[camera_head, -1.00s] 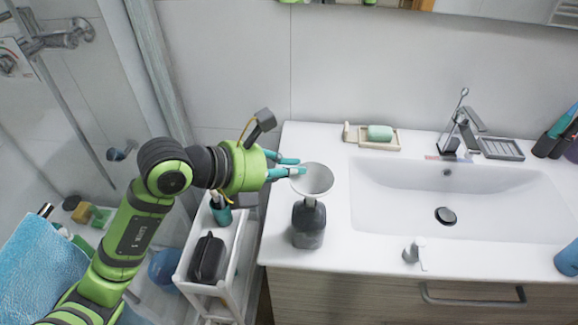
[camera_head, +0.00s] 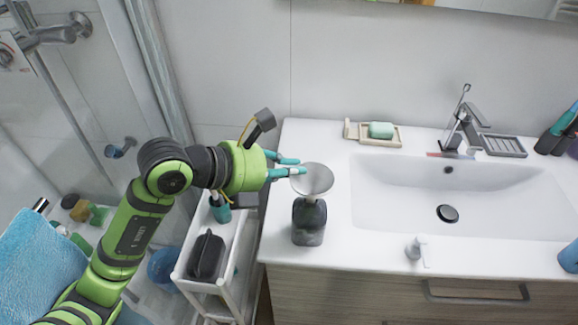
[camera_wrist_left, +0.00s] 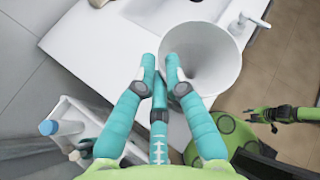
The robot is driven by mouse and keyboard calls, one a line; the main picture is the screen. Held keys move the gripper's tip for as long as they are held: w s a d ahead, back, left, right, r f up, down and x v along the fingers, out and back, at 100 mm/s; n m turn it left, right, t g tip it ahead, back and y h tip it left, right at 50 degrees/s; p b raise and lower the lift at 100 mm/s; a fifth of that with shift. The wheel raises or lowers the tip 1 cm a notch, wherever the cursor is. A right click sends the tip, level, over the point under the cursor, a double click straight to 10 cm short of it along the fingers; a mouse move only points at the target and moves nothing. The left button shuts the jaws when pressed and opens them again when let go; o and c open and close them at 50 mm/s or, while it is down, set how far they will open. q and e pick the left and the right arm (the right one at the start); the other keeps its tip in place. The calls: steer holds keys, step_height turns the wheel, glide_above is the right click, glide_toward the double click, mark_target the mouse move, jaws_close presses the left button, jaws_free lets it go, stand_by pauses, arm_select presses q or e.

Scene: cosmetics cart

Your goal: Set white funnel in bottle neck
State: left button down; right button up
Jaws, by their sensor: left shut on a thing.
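The white funnel (camera_head: 317,177) shows grey-white, wide mouth up, right above the dark grey bottle (camera_head: 309,226) that stands upright near the counter's left front. My left gripper (camera_head: 294,168) is shut on the funnel's left rim with its teal fingers. In the left wrist view the fingers (camera_wrist_left: 162,78) hold the near edge of the funnel (camera_wrist_left: 205,58). The spout lines up with the bottle neck in the head view, but I cannot tell how far it is inside. The bottle is hidden in the wrist view.
The white counter (camera_head: 345,262) has a sink (camera_head: 480,198) to the right. A soap dish (camera_head: 356,132) with green soap stands at the back, a small dispenser (camera_head: 414,249) right of the bottle. A white cart (camera_head: 182,272) with a black case (camera_head: 207,256) stands left of the counter.

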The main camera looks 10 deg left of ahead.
arm_select(q)
steer(key=c, duration=1.2)
jaws_free()
steer(key=v, duration=0.7)
steer(key=shift+s+a+r, duration=0.1)
steer(key=shift+s+r, duration=0.15)
steer(key=shift+r, duration=0.1)
